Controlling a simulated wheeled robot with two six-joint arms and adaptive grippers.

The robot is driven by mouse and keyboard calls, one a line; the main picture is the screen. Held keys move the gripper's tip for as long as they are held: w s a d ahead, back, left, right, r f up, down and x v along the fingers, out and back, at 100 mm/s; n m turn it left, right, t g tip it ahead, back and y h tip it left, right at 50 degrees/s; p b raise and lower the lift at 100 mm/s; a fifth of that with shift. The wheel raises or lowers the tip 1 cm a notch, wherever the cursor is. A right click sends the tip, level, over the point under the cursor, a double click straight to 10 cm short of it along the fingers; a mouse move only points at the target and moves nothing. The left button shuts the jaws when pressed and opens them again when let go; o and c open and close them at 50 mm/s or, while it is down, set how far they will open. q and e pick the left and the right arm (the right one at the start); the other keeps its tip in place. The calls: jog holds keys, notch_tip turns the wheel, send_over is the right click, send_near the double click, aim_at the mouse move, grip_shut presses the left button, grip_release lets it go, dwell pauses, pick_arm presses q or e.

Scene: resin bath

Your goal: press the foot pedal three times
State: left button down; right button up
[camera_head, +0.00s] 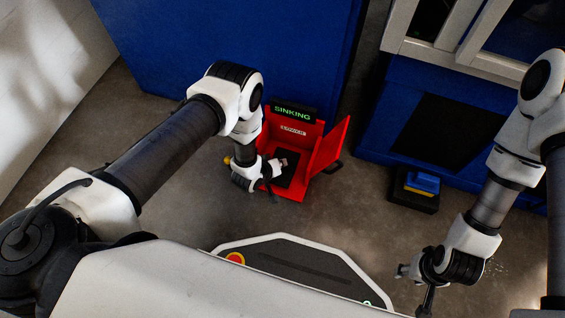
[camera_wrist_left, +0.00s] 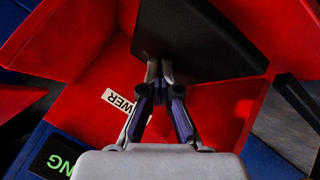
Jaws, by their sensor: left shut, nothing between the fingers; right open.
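A red open-topped housing (camera_head: 272,130) stands on the floor, with a black pedal plate (camera_head: 288,179) inside it. It also fills much of the left wrist view (camera_wrist_left: 90,92). My left gripper (camera_head: 280,164) is shut and empty, inside the housing over the pedal plate. In the left wrist view its fingertips (camera_wrist_left: 159,72) meet at the edge of the black plate (camera_wrist_left: 195,38); whether they touch it I cannot tell. The gripper hides part of the plate. My right gripper (camera_head: 412,286) is open and empty, low at the right, away from the housing.
A black sign reading "SINKING" (camera_head: 293,112) sits at the housing's back. A blue and yellow block on a black base (camera_head: 421,184) lies on the floor to the right. Blue cabinets (camera_head: 220,45) stand behind. Grey floor (camera_head: 350,215) is clear between housing and block.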

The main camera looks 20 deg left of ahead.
pick_arm(q)
jog(key=shift+r+p, duration=1)
jog(key=shift+r, duration=0.3)
notch_tip(320, 180, up, 5)
jog(key=p, duration=0.4)
dwell(1.2)
